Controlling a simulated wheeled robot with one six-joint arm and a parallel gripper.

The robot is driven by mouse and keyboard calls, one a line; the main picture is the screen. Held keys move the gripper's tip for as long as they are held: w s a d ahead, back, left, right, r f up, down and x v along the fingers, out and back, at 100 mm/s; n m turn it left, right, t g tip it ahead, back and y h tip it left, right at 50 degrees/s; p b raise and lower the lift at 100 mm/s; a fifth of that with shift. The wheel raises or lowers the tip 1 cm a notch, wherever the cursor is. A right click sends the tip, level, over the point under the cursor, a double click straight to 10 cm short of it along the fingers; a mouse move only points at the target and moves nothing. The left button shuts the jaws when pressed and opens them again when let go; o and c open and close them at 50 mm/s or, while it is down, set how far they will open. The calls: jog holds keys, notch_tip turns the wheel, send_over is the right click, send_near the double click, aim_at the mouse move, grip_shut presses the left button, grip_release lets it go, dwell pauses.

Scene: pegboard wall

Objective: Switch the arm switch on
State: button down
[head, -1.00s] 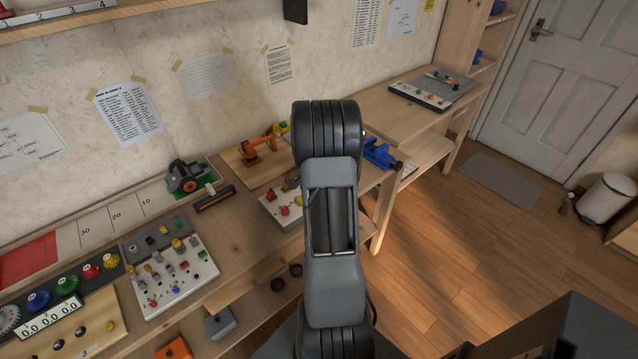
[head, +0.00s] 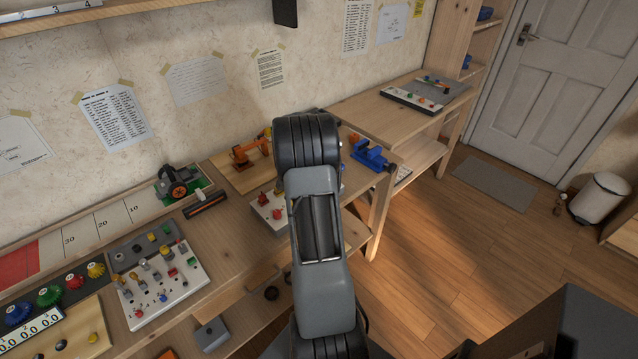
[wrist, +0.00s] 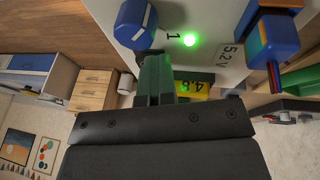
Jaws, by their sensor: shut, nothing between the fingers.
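My gripper (wrist: 160,82) is shut and empty in the wrist view. Its fingertips are close to a pale panel (wrist: 205,50), and I cannot tell whether they touch it. The panel bears a lit green lamp (wrist: 189,39), a "1" mark and a "5.2 V" label. A blue knob-like part (wrist: 137,24) is left of the fingers, and a blue block (wrist: 270,38) is at the right. I cannot make out which part is the arm switch. In the head view my arm hides the gripper.
In the head view a switch panel (head: 190,284) with several toggles and buttons lies on the bench at left. A small white board (head: 262,214) with red knobs is partly behind my arm. A blue vise (head: 370,154) sits at the bench's right end.

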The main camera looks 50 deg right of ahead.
jog(key=shift+s+f, duration=0.2)
jog(key=shift+f, duration=0.05)
jog(key=shift+s+a+f+b, duration=0.2)
jog(key=shift+s+b, duration=0.15)
jog(key=shift+s, duration=0.2)
jog(key=shift+s+r, duration=0.1)
jog(key=shift+r, duration=0.4)
jog(key=r, duration=0.1)
jog(key=r+p, duration=0.2)
jog(key=shift+w+d, duration=0.25)
jog(key=w+v, duration=0.1)
jog(key=v, duration=1)
jog(key=shift+w+d, duration=0.15)
jog(key=shift+w, duration=0.15)
